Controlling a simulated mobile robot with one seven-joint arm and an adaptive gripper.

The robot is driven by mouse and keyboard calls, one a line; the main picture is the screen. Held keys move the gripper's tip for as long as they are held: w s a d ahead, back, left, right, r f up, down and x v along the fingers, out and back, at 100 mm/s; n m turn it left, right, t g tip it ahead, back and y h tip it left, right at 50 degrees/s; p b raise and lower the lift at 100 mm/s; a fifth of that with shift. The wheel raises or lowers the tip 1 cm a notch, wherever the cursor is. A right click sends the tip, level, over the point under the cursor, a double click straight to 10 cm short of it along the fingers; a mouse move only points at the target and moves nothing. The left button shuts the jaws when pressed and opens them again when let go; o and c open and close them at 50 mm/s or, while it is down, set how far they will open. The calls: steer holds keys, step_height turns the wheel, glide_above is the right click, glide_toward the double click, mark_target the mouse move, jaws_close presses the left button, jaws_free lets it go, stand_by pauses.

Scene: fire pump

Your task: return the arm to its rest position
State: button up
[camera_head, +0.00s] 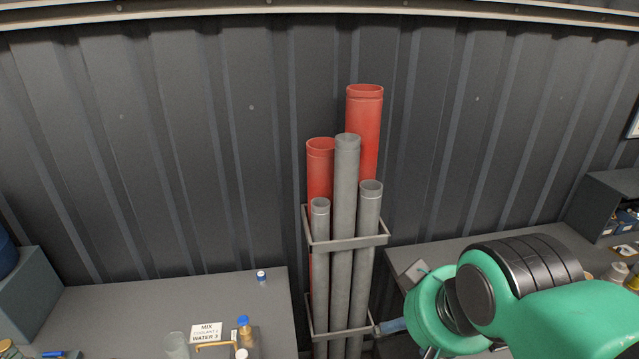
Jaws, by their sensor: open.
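My green arm (575,308) with its black ribbed joint reaches in from the right edge at the lower right. It is bent, and its wrist end is low in the picture, in front of the right-hand bench. I cannot make out my gripper's fingers; they are hidden behind the arm or below the picture edge. A small blue-grey rod-like thing (391,327) shows just left of the wrist; I cannot tell what it is or whether it touches the arm.
A metal rack (345,245) with red and grey pipes stands against the corrugated wall, close left of my arm. The right bench (450,250) lies behind my arm, with a grey cabinet (605,205).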

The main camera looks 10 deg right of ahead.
step_height(320, 180, down, 8)
steer(key=b, duration=0.6)
steer(key=shift+r+b, duration=0.25)
steer(key=shift+b, duration=0.1)
